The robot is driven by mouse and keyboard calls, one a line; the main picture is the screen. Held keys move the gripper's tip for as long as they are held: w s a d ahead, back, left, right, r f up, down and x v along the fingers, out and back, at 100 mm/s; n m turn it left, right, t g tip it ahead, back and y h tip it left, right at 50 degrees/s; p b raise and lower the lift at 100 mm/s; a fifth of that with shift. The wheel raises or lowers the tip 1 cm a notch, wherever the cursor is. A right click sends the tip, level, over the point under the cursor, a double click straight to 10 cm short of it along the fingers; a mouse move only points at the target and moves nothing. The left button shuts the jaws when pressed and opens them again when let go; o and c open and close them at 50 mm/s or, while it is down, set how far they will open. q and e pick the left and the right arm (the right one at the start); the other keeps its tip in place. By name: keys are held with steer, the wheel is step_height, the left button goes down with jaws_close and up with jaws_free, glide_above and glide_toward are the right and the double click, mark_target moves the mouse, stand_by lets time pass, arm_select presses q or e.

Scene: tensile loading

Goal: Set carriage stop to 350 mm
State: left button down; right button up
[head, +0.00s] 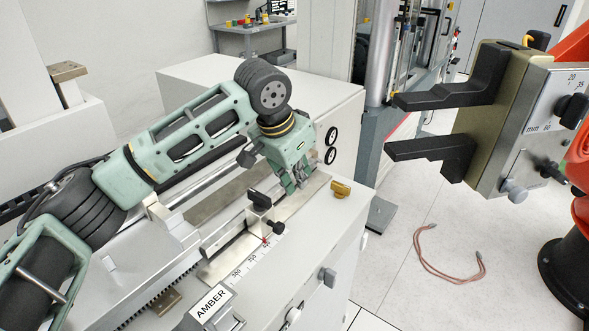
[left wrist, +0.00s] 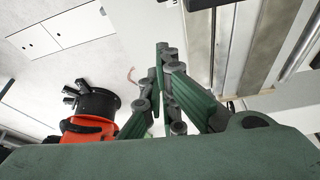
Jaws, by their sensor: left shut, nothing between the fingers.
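The carriage stop (head: 262,218) sits on the rail of the white AMBER machine, with a black knob on top and another on its right side. A red pointer (head: 264,240) at its foot stands over the scale (head: 246,265). Printed numbers show on the scale, but they are too small to read the setting surely. My left gripper (head: 297,188) is shut and empty, pointing down just beyond the stop and to its right, apart from the knobs. Its closed green fingers also show in the left wrist view (left wrist: 162,52). My right gripper is not in view.
A brass knob (head: 341,188) stands on the machine top, right of my gripper. The AMBER label (head: 211,301) is at the near end. A large black two-jaw gripper with a mm dial (head: 480,120) juts in from the right. A reddish cable (head: 440,265) lies on the floor.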

mark_target(267, 222)
arm_select(q)
steer(key=f+p, duration=0.1)
steer(key=f, duration=0.1)
steer(key=f+p, duration=0.1)
steer(key=f, duration=0.2)
steer(key=a+f, duration=0.1)
steer(key=f, duration=0.1)
steer(key=shift+s+a+f+p, duration=0.1)
steer(key=shift+s+f+p, duration=0.05)
steer(key=shift+f+p, duration=0.25)
steer(key=shift+f, duration=0.1)
steer(key=shift+s+p, duration=0.15)
steer(key=shift+p, duration=0.15)
steer(key=s+a+p, duration=0.1)
steer(key=p, duration=0.1)
steer(key=s+a+p, duration=0.1)
steer(key=s, duration=0.1)
steer(key=shift+s+a+p, duration=0.2)
steer(key=shift+a+p, duration=0.1)
steer(key=shift+p, duration=0.05)
steer(key=shift+s+a, duration=0.2)
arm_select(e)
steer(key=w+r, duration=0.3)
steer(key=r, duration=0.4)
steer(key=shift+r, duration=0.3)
arm_select(q)
steer(key=shift+w+d, duration=0.1)
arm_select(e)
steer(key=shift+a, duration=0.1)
